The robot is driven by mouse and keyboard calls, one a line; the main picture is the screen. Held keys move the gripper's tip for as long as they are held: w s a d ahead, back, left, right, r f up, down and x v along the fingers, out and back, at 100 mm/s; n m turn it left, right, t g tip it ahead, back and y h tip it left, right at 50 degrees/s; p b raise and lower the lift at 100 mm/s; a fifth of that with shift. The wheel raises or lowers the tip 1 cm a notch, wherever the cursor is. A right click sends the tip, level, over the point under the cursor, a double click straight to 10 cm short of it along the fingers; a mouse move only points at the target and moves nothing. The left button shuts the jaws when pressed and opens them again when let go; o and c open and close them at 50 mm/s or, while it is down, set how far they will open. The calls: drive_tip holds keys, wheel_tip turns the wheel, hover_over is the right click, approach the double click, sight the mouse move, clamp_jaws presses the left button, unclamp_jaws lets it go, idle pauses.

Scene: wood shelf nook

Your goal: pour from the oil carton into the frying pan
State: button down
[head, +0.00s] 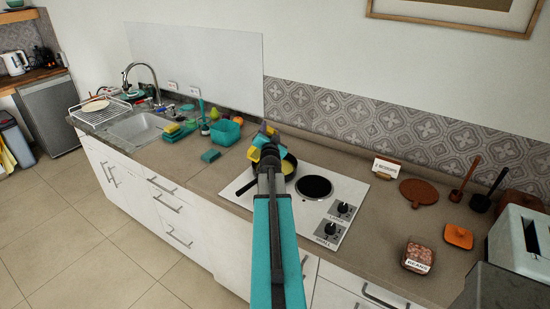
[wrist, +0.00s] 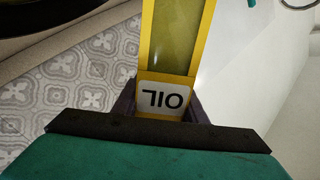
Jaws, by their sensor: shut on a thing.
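The oil carton (wrist: 178,35) is yellow with an olive panel and a white OIL label that reads upside down in the wrist view. My gripper (wrist: 160,103) is shut on it, with dark fingers on both sides. In the head view a small yellow part of the carton (head: 260,141) shows at my gripper (head: 268,133). They appear over or just behind the frying pan (head: 289,168), which is on the left of the white cooktop. My arm hides much of the pan; its dark handle (head: 246,187) points left. The carton's exact tilt and spout are hidden.
The cooktop (head: 345,187) has a bare dark burner and two knobs. A teal container (head: 226,131), sponge (head: 210,155) and sink (head: 138,127) are left. A patterned backsplash (head: 400,125) runs behind.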

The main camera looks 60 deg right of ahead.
drive_tip(key=shift+f+n, duration=0.25)
drive_tip(key=shift+n, duration=0.25)
drive_tip(key=shift+r+n+p, duration=0.25)
drive_tip(key=shift+n+p, duration=0.25)
drive_tip(key=shift+n, duration=0.5)
drive_tip(key=shift+f+n, duration=0.4)
drive_tip(key=shift+n, duration=0.5)
drive_tip(key=shift+f+n, duration=0.4)
drive_tip(key=shift+n, duration=0.5)
drive_tip(key=shift+w, duration=0.15)
